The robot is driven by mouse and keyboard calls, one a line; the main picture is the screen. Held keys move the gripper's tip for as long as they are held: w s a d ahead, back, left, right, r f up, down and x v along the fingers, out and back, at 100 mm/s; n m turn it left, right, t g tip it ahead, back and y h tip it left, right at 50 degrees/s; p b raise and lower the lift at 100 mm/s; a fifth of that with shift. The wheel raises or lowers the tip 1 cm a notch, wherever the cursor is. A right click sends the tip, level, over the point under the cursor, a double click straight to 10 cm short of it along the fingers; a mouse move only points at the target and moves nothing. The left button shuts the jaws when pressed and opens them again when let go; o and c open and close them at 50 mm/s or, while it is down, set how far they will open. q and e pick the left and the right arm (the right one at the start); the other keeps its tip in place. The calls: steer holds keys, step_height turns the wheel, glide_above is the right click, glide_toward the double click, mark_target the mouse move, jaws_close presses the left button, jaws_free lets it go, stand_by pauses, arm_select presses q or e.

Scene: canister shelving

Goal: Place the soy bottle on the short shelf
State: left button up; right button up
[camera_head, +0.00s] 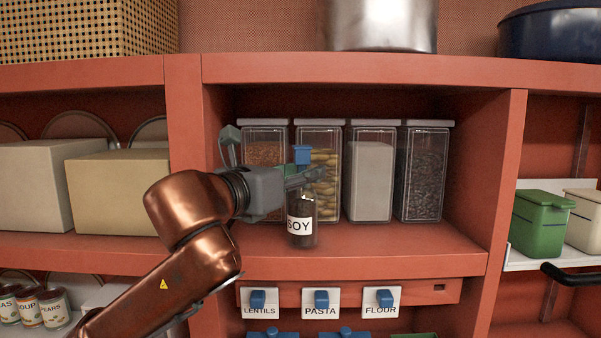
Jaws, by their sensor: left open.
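The soy bottle (302,211) is dark, with a blue cap and a white SOY label. It is upright near the front of the middle red shelf (400,243), before the tall clear canisters. My left gripper (275,158) is open at the bottle's left. One finger points up at the left, and the other reaches right across the bottle below its cap, hiding part of it. I cannot tell whether it touches the bottle. My right gripper is not in view. Which shelf is the short one is not clear from this view.
Several lidded clear canisters (370,175) line the back of the middle shelf, whose front right part is bare. A white shelf (540,257) at right holds a green canister (541,222) and a cream one. Boxes (118,192) stand at left.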

arm_select(q)
steer(key=shift+d, duration=0.1)
steer(key=shift+s+r, duration=0.1)
steer(key=shift+r, duration=0.1)
steer(key=b+v, duration=0.5)
steer(key=v, duration=0.7)
